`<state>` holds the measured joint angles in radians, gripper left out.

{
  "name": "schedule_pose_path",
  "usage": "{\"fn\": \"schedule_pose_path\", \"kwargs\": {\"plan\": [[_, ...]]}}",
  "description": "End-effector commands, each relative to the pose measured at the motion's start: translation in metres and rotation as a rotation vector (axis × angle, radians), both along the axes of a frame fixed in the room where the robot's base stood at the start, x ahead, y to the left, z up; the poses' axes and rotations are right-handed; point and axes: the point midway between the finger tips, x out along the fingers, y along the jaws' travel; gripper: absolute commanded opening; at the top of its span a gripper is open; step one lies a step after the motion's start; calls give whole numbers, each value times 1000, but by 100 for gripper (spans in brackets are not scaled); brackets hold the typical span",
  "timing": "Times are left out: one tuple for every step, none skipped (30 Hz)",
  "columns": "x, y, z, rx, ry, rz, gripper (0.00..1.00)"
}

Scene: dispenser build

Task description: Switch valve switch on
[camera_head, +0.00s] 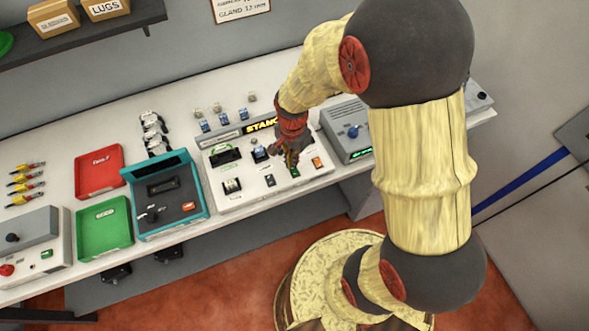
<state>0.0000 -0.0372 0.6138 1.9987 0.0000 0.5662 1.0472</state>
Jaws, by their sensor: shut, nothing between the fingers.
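A white test panel (245,196) stands on the bench with a black and yellow label along its back edge. It bears several small parts, among them a dark switch (270,181), a green-lit switch (295,173) and an orange one (317,162). I cannot tell which of these is the valve switch or read its position. My gripper (291,160) is shut and empty. It points down over the right half of the panel, just behind the green-lit switch; whether it touches anything is unclear. It hides part of the panel and the label.
A grey box with a blue knob (354,131) stands right of the panel. A teal-framed unit (165,205), a red tray (98,171) and a green tray (104,227) stand left. A control box (42,244) is at far left. A shelf (90,36) hangs above.

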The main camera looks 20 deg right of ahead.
Motion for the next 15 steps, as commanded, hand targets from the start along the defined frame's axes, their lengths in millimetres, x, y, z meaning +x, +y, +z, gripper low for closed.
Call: {"fn": "schedule_pose_path", "kwargs": {"plan": [[0, 0, 0, 0, 0, 0, 0], [0, 0, 0, 0, 0, 0, 0], [0, 0, -1, 0, 0, 0, 0], [0, 0, -1, 0, 0, 0, 0], [0, 0, -1, 0, 0, 0, 0], [0, 0, -2, 0, 0, 0, 0], [0, 0, -2, 0, 0, 0, 0], [0, 0, -3, 0, 0, 0, 0], [0, 0, -4, 0, 0, 0, 0], [0, 0, -4, 0, 0, 0, 0], [0, 0, -4, 0, 0, 0, 0], [0, 0, -5, 0, 0, 0, 0], [0, 0, -5, 0, 0, 0, 0], [0, 0, -6, 0, 0, 0, 0], [0, 0, -6, 0, 0, 0, 0]]}}
